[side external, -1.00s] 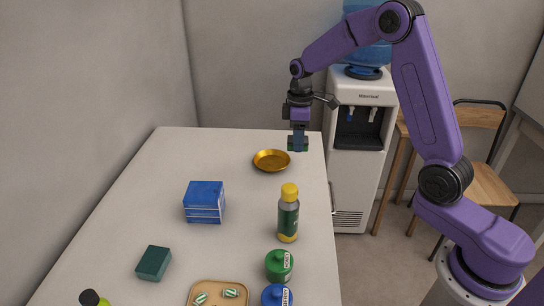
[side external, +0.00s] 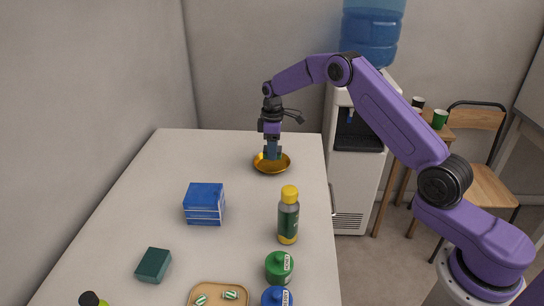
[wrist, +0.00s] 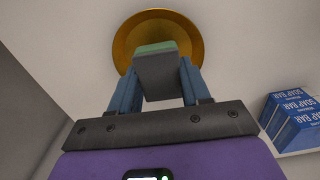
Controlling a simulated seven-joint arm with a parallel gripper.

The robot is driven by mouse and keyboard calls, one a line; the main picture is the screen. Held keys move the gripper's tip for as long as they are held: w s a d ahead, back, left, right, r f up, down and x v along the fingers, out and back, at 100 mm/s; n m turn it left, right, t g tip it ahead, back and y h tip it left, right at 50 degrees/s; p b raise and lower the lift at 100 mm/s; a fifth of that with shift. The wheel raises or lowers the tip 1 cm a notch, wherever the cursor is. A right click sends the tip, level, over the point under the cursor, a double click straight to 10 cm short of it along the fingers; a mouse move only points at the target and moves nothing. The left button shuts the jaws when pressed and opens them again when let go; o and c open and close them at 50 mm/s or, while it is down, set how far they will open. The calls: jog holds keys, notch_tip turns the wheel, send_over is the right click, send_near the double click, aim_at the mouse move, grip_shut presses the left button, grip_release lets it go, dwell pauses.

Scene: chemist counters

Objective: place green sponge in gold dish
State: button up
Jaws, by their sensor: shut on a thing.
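The gold dish (side external: 286,164) is a shallow round bowl near the far right edge of the counter. In the wrist view the dish (wrist: 122,45) lies beyond my fingertips. My gripper (side external: 272,156) points down over the left part of the dish. In the wrist view my gripper (wrist: 163,78) has its two blue fingers shut on a block, the green sponge (wrist: 156,48), with a green edge and a grey face. The sponge overlaps the dish in that view; I cannot tell whether they touch. In the side view the sponge is hardly visible.
A blue soap bar stack (side external: 204,203) stands left of a yellow-capped bottle (side external: 288,218). A dark green block (side external: 153,265), green jar (side external: 279,267), blue-lidded jar (side external: 276,296) and tan tray (side external: 207,289) are nearer. The counter's middle left is clear.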

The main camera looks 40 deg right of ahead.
jog(key=shift+w+f, duration=0.15)
jog(key=shift+f, duration=1.6)
jog(key=shift+f, duration=0.1)
jog(key=o, duration=1)
